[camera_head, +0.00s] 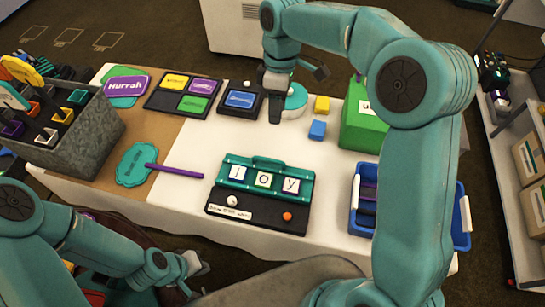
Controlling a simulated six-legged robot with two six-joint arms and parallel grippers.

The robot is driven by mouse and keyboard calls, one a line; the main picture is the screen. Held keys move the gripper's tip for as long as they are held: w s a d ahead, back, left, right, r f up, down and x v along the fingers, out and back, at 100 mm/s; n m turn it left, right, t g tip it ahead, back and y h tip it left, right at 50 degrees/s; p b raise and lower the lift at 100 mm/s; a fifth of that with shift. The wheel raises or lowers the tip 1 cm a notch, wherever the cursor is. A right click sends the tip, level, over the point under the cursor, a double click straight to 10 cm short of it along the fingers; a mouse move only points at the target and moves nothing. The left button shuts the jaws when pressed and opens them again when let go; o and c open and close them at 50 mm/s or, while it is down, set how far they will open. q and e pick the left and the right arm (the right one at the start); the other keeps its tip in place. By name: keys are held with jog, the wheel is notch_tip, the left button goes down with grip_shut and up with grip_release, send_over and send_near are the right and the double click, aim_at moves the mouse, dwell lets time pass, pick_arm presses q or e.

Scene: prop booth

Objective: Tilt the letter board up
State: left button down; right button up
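The letter board (277,195) is a teal panel in the middle of the white table. It bears three letter cards reading "J o y" and has a teal handle along its far edge. It sits on a black base (258,217) with a label strip, a white knob and an orange knob. I cannot tell how far the panel leans. My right gripper (298,92) is open and empty above the table's far side, beyond the board and apart from it. My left gripper (194,276) is near the table's front edge, left of the board; its fingers look apart and empty.
A purple stick with a teal sign (136,165) lies left of the board. A grey box (85,145) of props stands far left. A blue basket (361,201) and a green box (355,130) stand right. Black trays, a teal round item (293,103) and small blocks lie behind.

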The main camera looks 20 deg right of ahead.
send_near(274, 160)
jog(key=f, duration=0.6)
jog(key=shift+s+a+f+p, duration=0.2)
jog(key=shift+s+a+p, duration=0.1)
jog(key=shift+s+p, duration=0.05)
jog(key=shift+s+a+f, duration=0.15)
jog(key=shift+s+f, duration=0.15)
jog(key=shift+f, duration=0.15)
jog(key=shift+w+f, duration=0.25)
jog(key=shift+w, duration=0.05)
jog(key=shift+s+r, duration=0.15)
jog(key=shift+s, duration=0.1)
grip_shut()
jog(key=shift+w, duration=0.15)
